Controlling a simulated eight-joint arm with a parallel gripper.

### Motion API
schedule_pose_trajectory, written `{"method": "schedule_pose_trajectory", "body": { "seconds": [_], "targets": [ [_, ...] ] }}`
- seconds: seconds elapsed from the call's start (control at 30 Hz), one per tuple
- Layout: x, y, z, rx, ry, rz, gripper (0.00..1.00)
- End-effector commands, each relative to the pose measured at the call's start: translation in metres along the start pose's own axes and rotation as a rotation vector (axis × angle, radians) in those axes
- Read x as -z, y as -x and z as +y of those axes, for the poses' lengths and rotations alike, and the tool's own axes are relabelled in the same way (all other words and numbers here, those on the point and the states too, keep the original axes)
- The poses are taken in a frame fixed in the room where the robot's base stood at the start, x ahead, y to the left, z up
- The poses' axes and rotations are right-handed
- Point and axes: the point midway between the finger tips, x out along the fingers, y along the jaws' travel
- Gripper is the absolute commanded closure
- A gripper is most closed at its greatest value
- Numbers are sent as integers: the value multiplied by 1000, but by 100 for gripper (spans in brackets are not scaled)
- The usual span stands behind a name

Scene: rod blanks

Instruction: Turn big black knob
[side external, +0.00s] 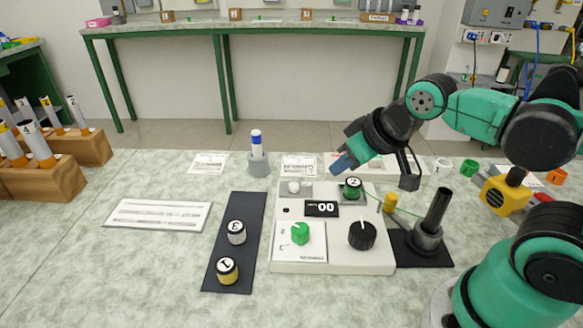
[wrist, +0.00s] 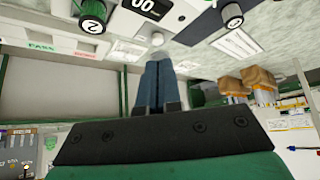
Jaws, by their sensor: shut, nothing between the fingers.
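The big black knob (side external: 362,235) with a white pointer mark sits on the front right of the white control box (side external: 335,262) in the side external view. The mark points roughly away from the camera. I cannot make this knob out in the wrist view. My gripper (side external: 342,164) is apart from it, in the air over the back part of the box, near a black-and-green cap marked 2 (side external: 353,188). Its blue fingers (wrist: 159,82) are together and empty in the wrist view.
The box also carries a green knob (side external: 301,233), a white knob (side external: 294,187) and a display (side external: 322,208). A black upright post (side external: 437,215) stands to its right. A dark mat (side external: 237,258) with two numbered caps lies left. A blue-topped tube (side external: 257,145) stands behind.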

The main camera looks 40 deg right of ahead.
Motion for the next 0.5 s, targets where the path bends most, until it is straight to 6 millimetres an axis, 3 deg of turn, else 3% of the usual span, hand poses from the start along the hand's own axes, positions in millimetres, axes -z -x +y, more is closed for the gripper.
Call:
{"method": "schedule_pose_trajectory", "body": {
  "seconds": [0.27,0.37,0.5],
  "targets": [
    [0,0,0,0,0,0,100],
    [-1,0,0,0,-18,-11,74],
    [-14,-4,1,-16,-229,-131,35]
  ]
}}
